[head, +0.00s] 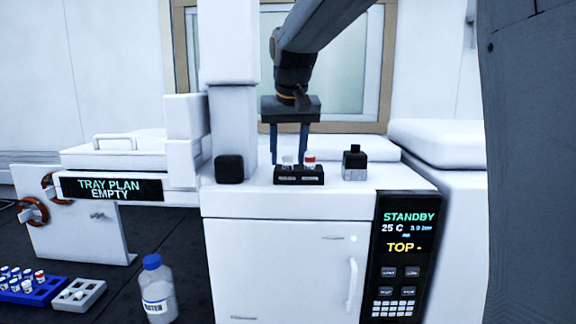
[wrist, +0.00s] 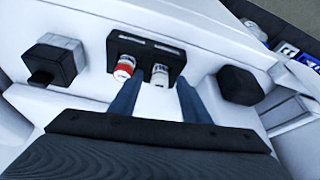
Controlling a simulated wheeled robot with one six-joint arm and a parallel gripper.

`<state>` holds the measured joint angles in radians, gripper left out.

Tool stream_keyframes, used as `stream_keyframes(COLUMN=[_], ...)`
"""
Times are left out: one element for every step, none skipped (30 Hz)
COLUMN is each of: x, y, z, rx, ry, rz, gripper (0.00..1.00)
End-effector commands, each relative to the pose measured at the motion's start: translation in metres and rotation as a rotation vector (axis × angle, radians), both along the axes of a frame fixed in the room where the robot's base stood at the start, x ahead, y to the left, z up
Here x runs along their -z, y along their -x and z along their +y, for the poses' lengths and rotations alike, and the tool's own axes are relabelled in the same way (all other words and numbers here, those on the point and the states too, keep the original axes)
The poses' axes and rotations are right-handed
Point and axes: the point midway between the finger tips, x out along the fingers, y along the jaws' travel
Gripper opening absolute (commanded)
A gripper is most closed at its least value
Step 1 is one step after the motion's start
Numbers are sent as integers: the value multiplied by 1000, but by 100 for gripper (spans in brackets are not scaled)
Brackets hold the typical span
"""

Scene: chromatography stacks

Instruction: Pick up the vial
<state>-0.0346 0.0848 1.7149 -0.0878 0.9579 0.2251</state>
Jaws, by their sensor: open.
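A small black rack (head: 300,179) on top of the white instrument holds two vials side by side. A white-capped vial (head: 288,160) is on the left and a red-capped vial (head: 309,159) on the right. In the wrist view the red-capped vial (wrist: 124,68) is on the left and the white-capped vial (wrist: 160,74) on the right. My gripper (head: 289,160) points down at the rack, open, with its fingers seeming to straddle the white-capped vial. In the wrist view my gripper (wrist: 158,90) shows that vial between the fingertips; contact cannot be told.
A black square block (head: 229,169) and a black-topped fixture (head: 355,163) flank the rack. A white column (head: 232,110) rises at left. The front panel (head: 405,255) reads STANDBY. A blue-capped bottle (head: 158,290) and a blue vial rack (head: 38,292) stand on the dark bench.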

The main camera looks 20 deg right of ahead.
Motion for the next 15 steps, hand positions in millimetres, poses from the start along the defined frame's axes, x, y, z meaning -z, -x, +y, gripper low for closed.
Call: stream_keyframes(x=[1,2,2,2,2,2,2,1,1,1,1,1,1,1,1], y=[0,0,-1,-1,-1,-1,-1,-1,-1,-1,-1,-1,-1,-1,-1], z=[0,-1,-1,-1,-1,-1,-1,-1,-1,-1,-1,-1,-1,-1,-2], rx=[1,1,1,1,1,1,2,2,2,2,2,2,2,2,2], ry=[0,0,0,0,0,1,0,0,0,0,0,0,0,0,0], rz=[0,0,0,0,0,0,0,0,0,0,0,0,-1,-1,-1], gripper=[43,43,43,43,43,43,41,36,30,25,20,13,8,3,0])
